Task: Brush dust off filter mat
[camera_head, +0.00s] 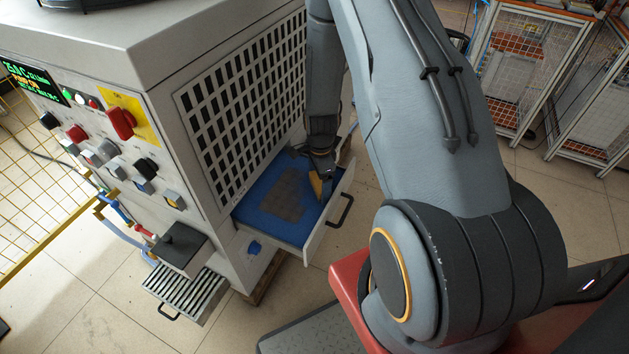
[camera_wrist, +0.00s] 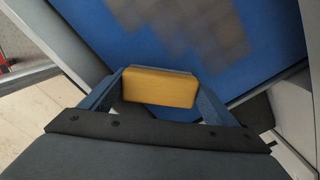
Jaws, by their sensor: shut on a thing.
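The blue filter mat (camera_head: 253,214) lies in an open drawer (camera_head: 323,222) low on the machine's side. A grey-brown dust patch (camera_head: 277,193) covers the middle of the mat; part of it shows at the top of the wrist view (camera_wrist: 200,22). My gripper (camera_head: 318,178) is over the drawer's right part, near its front panel. In the wrist view its blue fingers (camera_wrist: 160,95) are shut on a yellow-brown brush block (camera_wrist: 160,88). The bristles are hidden, so I cannot tell whether the brush touches the mat.
The heater cabinet (camera_head: 235,110) with a perforated grille stands above and behind the drawer. The drawer's handle (camera_head: 341,211) sticks out at the right. A slatted tray (camera_head: 185,292) juts out low at the left. Wire-mesh cages (camera_head: 535,65) stand at the upper right.

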